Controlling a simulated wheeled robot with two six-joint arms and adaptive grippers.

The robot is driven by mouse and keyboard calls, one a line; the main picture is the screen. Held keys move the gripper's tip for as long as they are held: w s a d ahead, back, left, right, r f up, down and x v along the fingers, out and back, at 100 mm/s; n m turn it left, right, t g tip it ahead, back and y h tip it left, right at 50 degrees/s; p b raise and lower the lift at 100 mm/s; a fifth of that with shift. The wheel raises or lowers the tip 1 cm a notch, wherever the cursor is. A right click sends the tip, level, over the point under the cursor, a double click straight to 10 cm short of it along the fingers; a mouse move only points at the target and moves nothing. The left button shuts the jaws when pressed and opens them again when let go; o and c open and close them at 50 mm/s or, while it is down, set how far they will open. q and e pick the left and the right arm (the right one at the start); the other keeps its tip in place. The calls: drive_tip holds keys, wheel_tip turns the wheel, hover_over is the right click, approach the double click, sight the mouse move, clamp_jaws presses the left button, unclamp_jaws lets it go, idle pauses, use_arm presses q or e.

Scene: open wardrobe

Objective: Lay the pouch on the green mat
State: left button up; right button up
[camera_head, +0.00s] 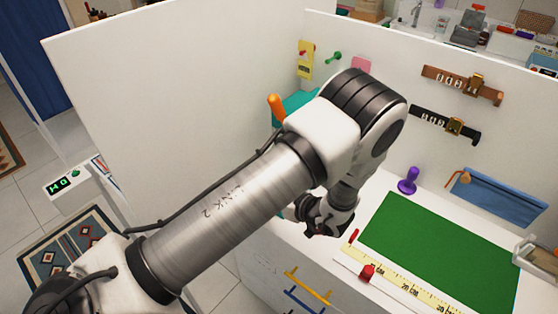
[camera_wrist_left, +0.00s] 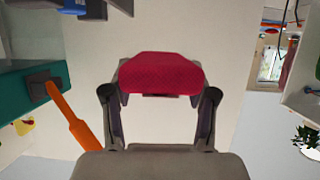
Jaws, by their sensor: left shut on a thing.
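The green mat (camera_head: 440,250) lies flat on the white surface at the right of the head view, with nothing on it. My left gripper (camera_head: 318,222) is left of the mat, beside the surface's edge. In the left wrist view, my left gripper (camera_wrist_left: 160,108) is shut on a red, textured, rounded thing (camera_wrist_left: 160,72), apparently the pouch. In the head view the held thing is mostly hidden by the gripper and wrist. My right gripper is in neither view.
A yellow ruler (camera_head: 412,291) and a red piece (camera_head: 367,272) lie along the mat's near edge. A purple knobbed thing (camera_head: 408,181) stands behind the mat. A blue fabric holder (camera_head: 500,198) is on the back wall. A white panel (camera_head: 180,100) stands at left.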

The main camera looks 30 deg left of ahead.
use_arm(q)
drive_tip(key=shift+s+r, duration=0.15)
drive_tip(key=shift+s, duration=0.35)
drive_tip(key=shift+w+a, duration=0.1)
drive_tip(key=shift+w, duration=0.2)
drive_tip(key=w+a+b, duration=0.2)
drive_tip(key=w+b, duration=0.1)
drive_tip(key=w, duration=0.1)
drive_tip(key=w+a+f+b, duration=0.1)
drive_tip(key=w+a+b, duration=0.1)
drive_tip(key=w, duration=0.3)
drive_tip(key=w+a+f+b, duration=0.1)
drive_tip(key=w+a+b, duration=0.1)
drive_tip(key=w, duration=0.3)
drive_tip(key=shift+a+f+b, duration=0.15)
drive_tip(key=shift+a+b, duration=0.1)
drive_tip(key=shift+b, duration=0.55)
drive_tip(key=f+b, duration=0.2)
drive_tip(key=shift+w+a+f, duration=0.1)
drive_tip(key=shift+w+f, duration=0.1)
drive_tip(key=shift+f, duration=0.15)
drive_tip(key=shift+w, duration=0.1)
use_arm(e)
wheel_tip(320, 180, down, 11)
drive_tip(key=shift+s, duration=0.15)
use_arm(q)
drive_tip(key=o, duration=1.1)
drive_tip(key=shift+f, duration=0.1)
